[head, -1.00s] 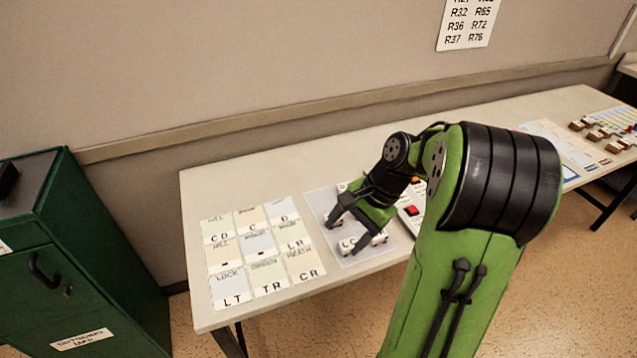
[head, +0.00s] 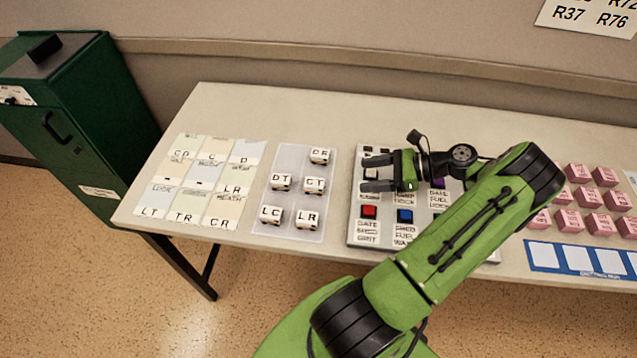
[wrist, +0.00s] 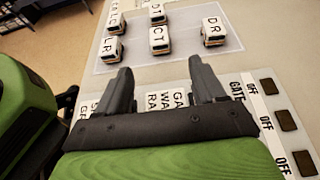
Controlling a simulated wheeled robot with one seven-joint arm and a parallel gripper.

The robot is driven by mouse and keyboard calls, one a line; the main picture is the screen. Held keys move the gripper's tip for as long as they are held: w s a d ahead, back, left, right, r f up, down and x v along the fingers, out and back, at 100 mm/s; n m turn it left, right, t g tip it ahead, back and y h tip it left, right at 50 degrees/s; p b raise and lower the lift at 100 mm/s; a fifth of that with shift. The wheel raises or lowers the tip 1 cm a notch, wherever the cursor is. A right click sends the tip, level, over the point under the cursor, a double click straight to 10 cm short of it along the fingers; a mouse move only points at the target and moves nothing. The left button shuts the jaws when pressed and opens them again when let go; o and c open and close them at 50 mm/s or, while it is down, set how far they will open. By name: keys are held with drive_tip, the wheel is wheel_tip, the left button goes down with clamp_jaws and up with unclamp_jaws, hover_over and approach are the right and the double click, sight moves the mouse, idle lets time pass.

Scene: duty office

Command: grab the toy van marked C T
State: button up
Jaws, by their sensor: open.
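The toy van marked C T (head: 314,186) is a small white van on a pale grey mat (head: 287,155). It stands right of the D T van (head: 281,182), with D R (head: 319,156) behind and L C (head: 271,215) and L R (head: 307,218) in front. In the wrist view the C T van (wrist: 160,41) stands upright beyond my fingertips, near the middle. My gripper (head: 364,175) is open and empty above the left part of the switch panel, to the right of the C T van and apart from it. Its two fingers (wrist: 158,80) point toward the mat.
The switch panel (head: 353,237) with coloured buttons lies beneath my gripper. Lettered cards (head: 197,180) lie left of the mat. Pink blocks (head: 580,197) stand at the right. A green cabinet (head: 85,120) stands left of the table. The table's back strip is clear.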

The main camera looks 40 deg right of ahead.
sight(316, 182)
drive_tip(key=b+x, duration=0.4)
drive_tip(key=x, duration=1.1)
drive_tip(key=shift+w+a+f+b, duration=0.1)
drive_tip(key=shift+a+f+b, duration=0.1)
drive_tip(key=shift+b, duration=0.15)
drive_tip(key=shift+r, duration=0.1)
drive_tip(key=c, duration=1.1)
drive_tip(key=shift+o, duration=0.2)
wheel_tip(316, 182, up, 10)
drive_tip(key=p, duration=0.4)
